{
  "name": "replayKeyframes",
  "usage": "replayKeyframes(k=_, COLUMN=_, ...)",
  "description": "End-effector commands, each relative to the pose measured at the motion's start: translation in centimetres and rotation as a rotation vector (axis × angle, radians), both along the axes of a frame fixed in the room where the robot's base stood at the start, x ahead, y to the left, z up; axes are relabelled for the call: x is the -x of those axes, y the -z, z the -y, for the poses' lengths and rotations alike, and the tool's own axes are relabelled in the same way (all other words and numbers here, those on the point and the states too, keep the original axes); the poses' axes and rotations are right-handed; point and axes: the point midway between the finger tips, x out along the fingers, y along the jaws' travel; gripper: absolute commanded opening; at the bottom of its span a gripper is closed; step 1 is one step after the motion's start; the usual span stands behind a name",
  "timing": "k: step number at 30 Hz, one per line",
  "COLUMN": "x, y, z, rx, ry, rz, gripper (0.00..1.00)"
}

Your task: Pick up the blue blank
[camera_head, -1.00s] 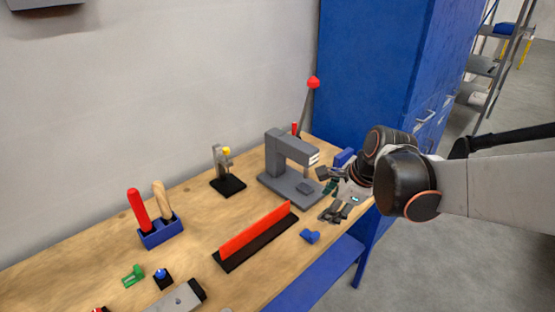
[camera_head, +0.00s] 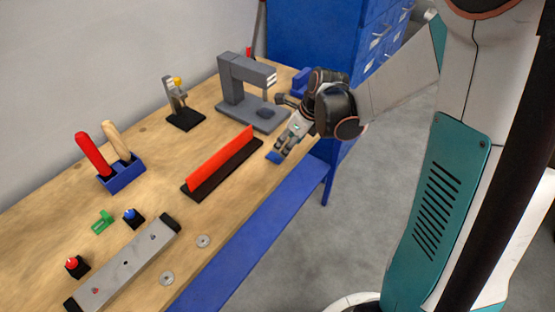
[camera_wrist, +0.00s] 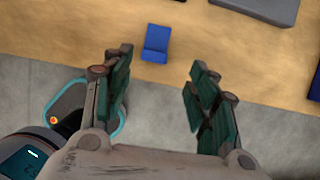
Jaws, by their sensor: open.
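The blue blank (camera_head: 274,157) lies on the wooden bench near its front edge, to the right of the red-and-black bar in the head view. In the wrist view the blue blank (camera_wrist: 155,43) sits on the wood, ahead of and between the lines of my two fingers. My gripper (camera_wrist: 158,85) is open and empty, with its fingers wide apart. In the head view my gripper (camera_head: 281,146) is just above the blank, and its fingers partly hide it.
A grey press (camera_head: 236,88) stands behind my gripper. The red bar on a black base (camera_head: 222,163) lies to the left. A tool holder (camera_head: 122,176), a green piece (camera_head: 102,222) and a grey plate (camera_head: 124,264) are farther left. The bench's front edge is close.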

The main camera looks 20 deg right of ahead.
Motion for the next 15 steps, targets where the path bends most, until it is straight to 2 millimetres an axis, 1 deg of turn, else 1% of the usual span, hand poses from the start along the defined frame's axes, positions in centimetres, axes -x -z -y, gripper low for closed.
replayKeyframes(k=1, x=-0.1, y=0.6, z=-0.1, rx=0.0, ry=-0.001, rz=0.0, gripper=0.53)
replayKeyframes(k=8, x=-0.4, y=1.5, z=-0.5, rx=0.0, ry=-0.001, rz=0.0, gripper=0.53)
replayKeyframes(k=15, x=-1.0, y=4.7, z=-1.7, rx=0.001, ry=-0.002, rz=0.0, gripper=0.53)
